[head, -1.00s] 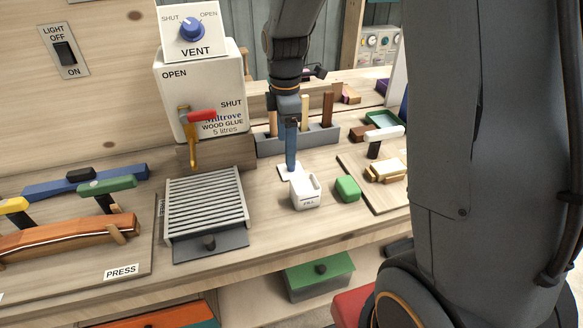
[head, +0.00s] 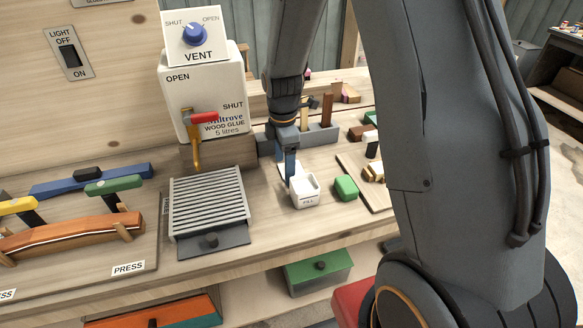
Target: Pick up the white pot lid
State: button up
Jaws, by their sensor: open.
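The white pot (head: 304,190), marked FILL, stands open at the top on the bench. A flat white piece, which looks like the white pot lid (head: 281,168), lies on the bench just behind and left of the pot. My gripper (head: 287,176) points down over the lid, with its blue fingers open. The fingers and the pot hide much of the lid. I cannot tell whether the fingers touch it.
A green block (head: 345,187) sits right of the pot. A slatted grey rack (head: 209,203) stands to the left. The glue container (head: 203,95) with its red-handled tap is behind left. A grey holder (head: 322,135) with upright wooden pieces is behind.

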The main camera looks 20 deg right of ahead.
jog(key=shift+c, duration=0.4)
jog(key=c, duration=1)
jog(key=shift+r, duration=0.1)
jog(key=shift+c, duration=0.2)
